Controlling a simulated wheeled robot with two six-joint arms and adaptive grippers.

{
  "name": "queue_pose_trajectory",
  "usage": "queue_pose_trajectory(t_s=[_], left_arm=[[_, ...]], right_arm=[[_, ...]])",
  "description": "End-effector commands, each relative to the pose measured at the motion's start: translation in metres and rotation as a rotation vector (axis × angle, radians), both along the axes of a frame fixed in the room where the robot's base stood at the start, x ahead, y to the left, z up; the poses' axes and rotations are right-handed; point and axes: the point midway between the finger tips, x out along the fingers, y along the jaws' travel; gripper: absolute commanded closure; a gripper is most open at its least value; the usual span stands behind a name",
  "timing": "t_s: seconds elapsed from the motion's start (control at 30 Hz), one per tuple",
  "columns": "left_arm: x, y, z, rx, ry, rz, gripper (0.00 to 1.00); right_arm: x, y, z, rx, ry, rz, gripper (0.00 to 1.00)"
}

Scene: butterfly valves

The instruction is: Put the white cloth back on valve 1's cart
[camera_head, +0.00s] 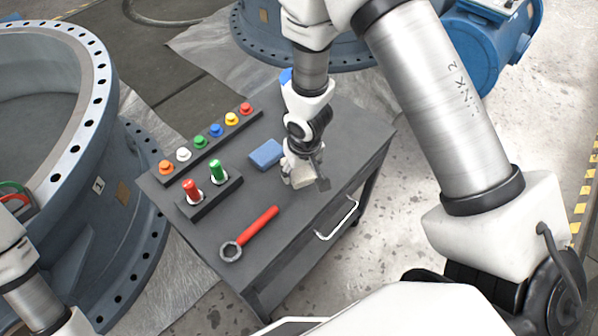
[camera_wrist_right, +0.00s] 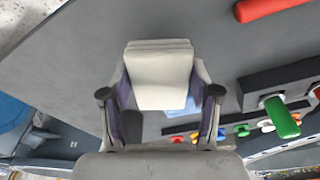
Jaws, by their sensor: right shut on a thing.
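My right gripper (camera_head: 304,180) is over the right part of the grey cart (camera_head: 222,222), low above or at its top. It is shut on the folded white cloth (camera_wrist_right: 160,80), which sits between its two fingers in the right wrist view. In the head view the gripper hides most of the cloth. I cannot tell whether the cloth touches the cart top. The cart stands beside the large grey valve body tagged 1 (camera_head: 98,186). My left arm enters at the lower left; its gripper is outside the frame.
On the cart are a blue block (camera_head: 266,153), a strip of several coloured caps (camera_head: 200,141), a holder with a red and a green cylinder (camera_head: 218,172), and a red-handled ring wrench (camera_head: 250,233). Bare cart top lies between wrench and gripper. A handle (camera_head: 337,220) juts from the cart's side.

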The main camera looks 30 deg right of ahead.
Motion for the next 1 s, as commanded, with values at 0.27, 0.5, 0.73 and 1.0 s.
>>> queue_pose_trajectory(t_s=[0.27, 0.5, 0.73, 1.0], left_arm=[[-0.001, 0.0, -0.032, 0.0, 0.002, 0.0, 0.6], [0.0, 0.0, -0.029, 0.0, 0.0, 0.0, 0.6], [0.0, 0.0, -0.03, 0.0, 0.0, 0.0, 0.6], [0.0, 0.0, -0.028, 0.0, 0.0, 0.0, 0.6]], right_arm=[[0.006, 0.0, -0.041, 0.0, 0.0, -0.001, 0.71], [0.006, 0.0, -0.039, 0.0, 0.0, -0.001, 0.77], [0.006, 0.0, -0.04, 0.0, 0.0, -0.001, 0.14], [0.006, 0.0, -0.037, 0.0, 0.0, -0.001, 0.14]])
